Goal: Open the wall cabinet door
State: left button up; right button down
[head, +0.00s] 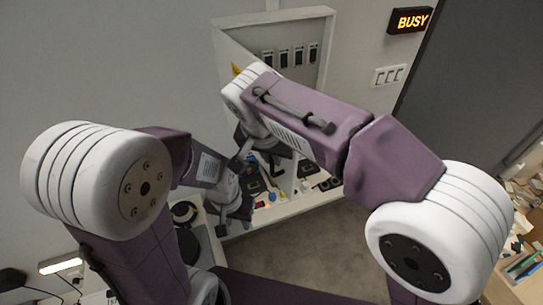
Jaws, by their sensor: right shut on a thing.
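The wall cabinet (328,42) is a pale grey box on the back wall at top centre. Its door (226,52) stands ajar on the left side, with a yellow triangular sticker partly behind my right wrist. Several dark devices show inside. My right gripper (246,158) hangs below its white wrist in front of the cabinet and is shut on the door; its contact point is mostly hidden by my arm. My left gripper (232,206) is lower, near the counter edge; its fingers are too small and dark to judge.
A white counter (292,211) with small tools and dark items lies below the cabinet. A switch plate (388,76) and a lit BUSY sign (410,20) are on the wall at right, beside a dark door (475,90). A cluttered shelf (520,255) stands at far right.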

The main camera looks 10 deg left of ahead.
jog(key=shift+s+a, duration=0.1)
jog(key=shift+a, duration=0.1)
jog(key=c, duration=1.8)
grip_release()
pick_arm(q)
jog(key=shift+s+a, duration=0.3)
pick_arm(e)
jog(key=shift+o, duration=0.2)
jog(key=shift+s+a, duration=0.1)
jog(key=shift+a, duration=0.05)
jog(key=shift+r, duration=0.1)
pick_arm(q)
jog(key=shift+f, duration=0.2)
pick_arm(e)
jog(key=v, duration=0.9)
pick_arm(q)
jog(key=shift+w, duration=0.1)
